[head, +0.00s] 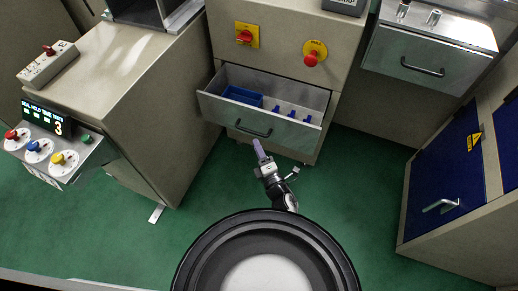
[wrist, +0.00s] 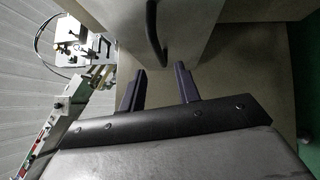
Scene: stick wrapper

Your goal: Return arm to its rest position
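My gripper (head: 258,148) is just in front of and below the handle (head: 253,132) of a pulled-out grey drawer (head: 293,128). In the wrist view the two dark fingers of my gripper (wrist: 160,72) are apart with nothing between them. The drawer's dark handle (wrist: 155,35) shows ahead of the fingertips there, with a gap that I cannot judge exactly. My arm is stretched forward from my round base.
The open drawer holds a blue tray (head: 243,96) and several small blue parts. A cabinet with dials (head: 65,158) stands at the left. A blue-doored cabinet (head: 446,165) stands at the right. Green floor (head: 365,185) is free between them.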

